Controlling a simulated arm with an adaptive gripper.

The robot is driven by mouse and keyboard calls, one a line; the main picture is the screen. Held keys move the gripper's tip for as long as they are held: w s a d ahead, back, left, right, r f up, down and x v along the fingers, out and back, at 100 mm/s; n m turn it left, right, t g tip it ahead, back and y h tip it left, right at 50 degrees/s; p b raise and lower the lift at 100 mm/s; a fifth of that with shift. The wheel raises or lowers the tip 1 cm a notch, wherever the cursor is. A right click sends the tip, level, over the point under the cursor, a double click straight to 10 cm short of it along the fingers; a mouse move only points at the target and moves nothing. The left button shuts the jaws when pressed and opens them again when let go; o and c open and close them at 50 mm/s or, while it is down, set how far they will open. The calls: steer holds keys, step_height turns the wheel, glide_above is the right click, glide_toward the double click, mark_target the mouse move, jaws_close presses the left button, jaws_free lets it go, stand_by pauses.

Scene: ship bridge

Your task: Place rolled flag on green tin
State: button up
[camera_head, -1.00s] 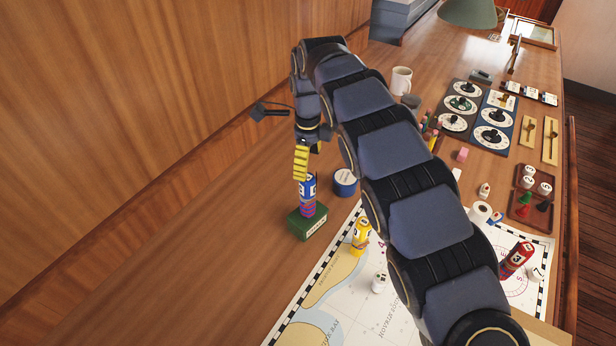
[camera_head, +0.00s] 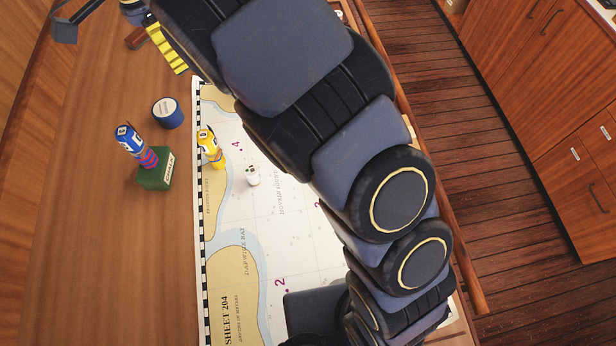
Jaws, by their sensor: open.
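The green tin (camera_head: 155,172) stands on the wooden desk, left of the chart. A rolled flag (camera_head: 134,145) in blue and white, with a red and purple banded lower part, stands on top of the tin, looking tilted in this view. A yellow rolled flag (camera_head: 210,147) stands on the chart to its right.
A blue round tin (camera_head: 168,113) stands just above the green tin. A small white piece (camera_head: 253,176) stands on the chart (camera_head: 262,215). My arm covers much of the right side of the desk. The desk left of the green tin is clear.

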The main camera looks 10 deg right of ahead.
steer(key=s+d+r+n, duration=0.2)
steer(key=s+d, duration=0.3)
steer(key=d, duration=0.3)
steer(key=s+d+r+n, duration=0.25)
steer(key=s+d, duration=0.35)
steer(key=d, duration=0.3)
steer(key=s+d+f+n, duration=0.1)
steer(key=s+d+n, duration=0.1)
steer(key=s, duration=0.4)
steer(key=s+d+f+n+g, duration=0.1)
steer(key=s+d+f+n, duration=0.1)
steer(key=s, duration=0.3)
steer(key=s+d+f+n+y, duration=0.1)
steer(key=s+f+n, duration=0.1)
steer(key=s+n, duration=0.2)
steer(key=s, duration=0.2)
steer(key=shift+s+d+g, duration=0.35)
steer(key=shift+d+g, duration=0.05)
